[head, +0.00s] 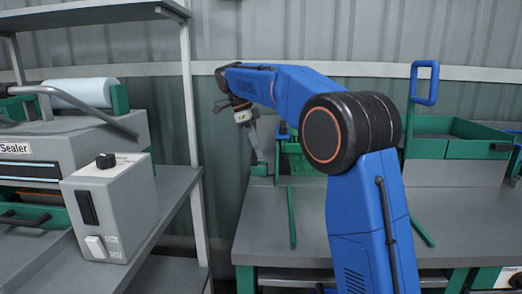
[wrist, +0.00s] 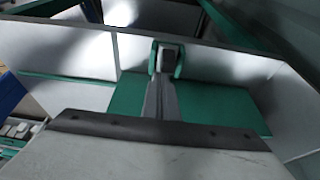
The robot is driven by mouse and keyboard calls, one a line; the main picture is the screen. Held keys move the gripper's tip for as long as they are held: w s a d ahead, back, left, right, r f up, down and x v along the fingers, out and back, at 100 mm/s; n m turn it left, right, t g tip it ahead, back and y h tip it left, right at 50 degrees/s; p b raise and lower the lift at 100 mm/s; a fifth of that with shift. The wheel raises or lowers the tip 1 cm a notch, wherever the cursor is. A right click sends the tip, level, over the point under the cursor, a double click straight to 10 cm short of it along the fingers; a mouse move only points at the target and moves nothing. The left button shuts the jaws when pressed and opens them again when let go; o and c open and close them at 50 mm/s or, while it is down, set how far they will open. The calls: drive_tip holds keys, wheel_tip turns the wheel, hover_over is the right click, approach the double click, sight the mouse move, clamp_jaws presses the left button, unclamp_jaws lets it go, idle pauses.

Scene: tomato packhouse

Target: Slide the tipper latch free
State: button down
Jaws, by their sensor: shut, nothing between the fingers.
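My gripper (head: 257,153) points down over the left part of the grey bench, just above a small green block (head: 258,170). In the wrist view its narrow grey fingers (wrist: 163,85) are shut, with nothing held. Small green pieces (wrist: 178,60) flank their far end; I cannot tell whether they touch. A green plate (wrist: 225,108) lies beyond my gripper's housing. Green framework (head: 292,158) stands beside the block, partly hidden by my arm. I cannot clearly make out the latch itself.
A green tray (head: 455,150) and an upright blue handle (head: 424,84) are at the right. Green bars (head: 292,217) lie on the bench (head: 265,240). A shelf unit with a sealer (head: 60,150) and grey control box (head: 112,208) stands left. The front-left bench top is clear.

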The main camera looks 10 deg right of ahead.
drive_tip(key=shift+w+a, duration=0.1)
drive_tip(key=shift+a, duration=0.05)
drive_tip(key=shift+a+r, duration=0.1)
drive_tip(key=shift+r, duration=0.15)
drive_tip(key=v, duration=0.5)
drive_tip(key=shift+a+r, duration=0.15)
drive_tip(key=shift+r, duration=0.75)
